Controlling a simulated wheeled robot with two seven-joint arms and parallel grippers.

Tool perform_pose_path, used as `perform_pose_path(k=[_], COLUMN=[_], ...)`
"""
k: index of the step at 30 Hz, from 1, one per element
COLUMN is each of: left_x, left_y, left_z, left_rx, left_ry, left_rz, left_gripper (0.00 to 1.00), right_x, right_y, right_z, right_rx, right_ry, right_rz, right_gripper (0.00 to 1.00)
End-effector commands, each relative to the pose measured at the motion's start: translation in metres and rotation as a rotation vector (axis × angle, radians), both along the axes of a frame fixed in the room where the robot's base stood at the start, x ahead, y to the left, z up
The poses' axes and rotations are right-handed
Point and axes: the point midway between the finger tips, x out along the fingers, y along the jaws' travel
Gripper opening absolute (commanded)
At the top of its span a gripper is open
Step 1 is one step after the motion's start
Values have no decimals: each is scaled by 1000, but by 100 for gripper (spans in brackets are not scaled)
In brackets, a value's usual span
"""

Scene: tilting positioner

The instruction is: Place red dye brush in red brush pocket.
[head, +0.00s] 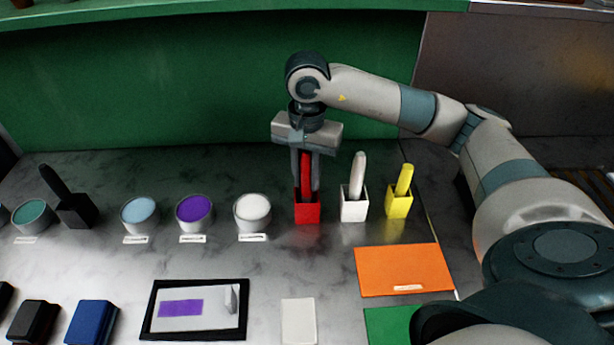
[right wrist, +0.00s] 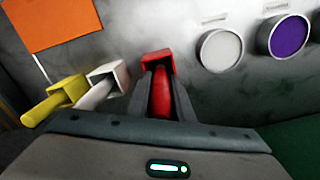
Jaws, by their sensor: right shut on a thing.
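The red dye brush (head: 306,172) stands upright with its lower end inside the red brush pocket (head: 307,211) in the head view. My right gripper (head: 306,180) points down from above and is shut on the brush handle, just over the pocket's rim. In the right wrist view the red brush (right wrist: 162,98) lies between the fingers, and its far end goes into the red pocket (right wrist: 157,60). The fingers hide part of the handle and of the pocket's opening. Whether the brush touches the pocket's floor cannot be seen. My left gripper is not in view.
A white pocket with a white brush (head: 358,175) and a yellow pocket with a yellow brush (head: 404,179) stand close to the right. A white dye cup (head: 252,209) and a purple one (head: 194,209) stand to the left. An orange sheet (head: 404,270) lies in front.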

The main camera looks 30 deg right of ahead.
Motion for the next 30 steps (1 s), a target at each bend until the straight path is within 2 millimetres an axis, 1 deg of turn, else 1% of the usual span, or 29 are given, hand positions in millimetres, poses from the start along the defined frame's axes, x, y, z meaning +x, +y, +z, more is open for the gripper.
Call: perform_pose_path(k=[1, 3, 8, 14, 23, 24, 25, 26, 30], left_x=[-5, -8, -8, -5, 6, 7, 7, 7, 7], left_y=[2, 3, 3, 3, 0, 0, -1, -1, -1], left_z=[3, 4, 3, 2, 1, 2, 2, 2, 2], left_rx=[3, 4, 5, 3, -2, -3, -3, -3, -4], left_ry=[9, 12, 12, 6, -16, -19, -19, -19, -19], left_rz=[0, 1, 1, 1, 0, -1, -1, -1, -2], left_gripper=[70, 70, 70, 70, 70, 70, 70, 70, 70], right_x=[-1, 0, 0, 0, 0, 0, 0, 0, 0], right_y=[0, 0, 0, 0, 0, 0, 0, 0, 0], right_z=[-4, -8, -11, -11, -13, -12, -12, -12, -12], right_rx=[-1, -1, 0, 0, 0, -1, -1, -1, -1], right_ry=[3, 1, -1, -1, -1, -1, -1, -1, -1], right_rz=[0, 0, 1, 0, 0, 0, 0, 0, 0], right_gripper=[0, 0, 0, 0, 0, 30, 37, 39, 39])
